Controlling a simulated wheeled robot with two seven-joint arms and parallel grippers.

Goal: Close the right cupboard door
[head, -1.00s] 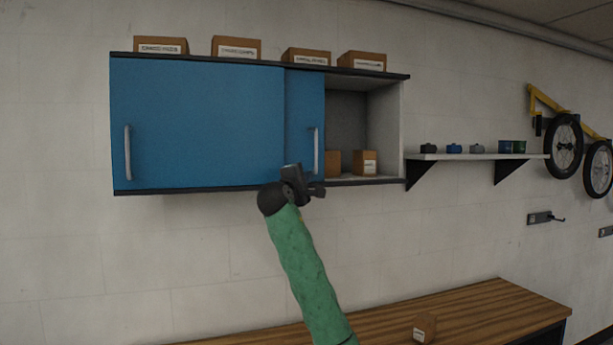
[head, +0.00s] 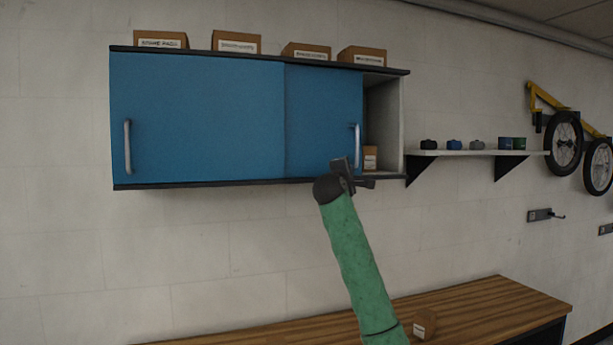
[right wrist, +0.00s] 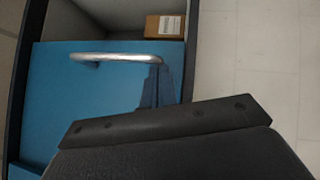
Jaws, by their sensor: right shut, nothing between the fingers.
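The wall cupboard has two blue sliding doors. The right door (head: 322,118) is slid part of the way over the opening, and a gap (head: 384,110) shows at the cupboard's right end. Its silver handle (head: 357,146) stands upright near the door's right edge; it also shows in the right wrist view (right wrist: 115,58). The left door (head: 200,120) covers the left part. My right gripper (head: 362,176) is shut and empty, low by the handle and the cupboard's bottom edge; I cannot tell whether it touches the door. My left gripper is not in view.
A small cardboard box (head: 371,158) sits inside the gap. Several boxes (head: 236,43) stand on top. A shelf (head: 480,153) with small items is to the right. Below is a wooden workbench (head: 480,305) with a box (head: 425,324) on it.

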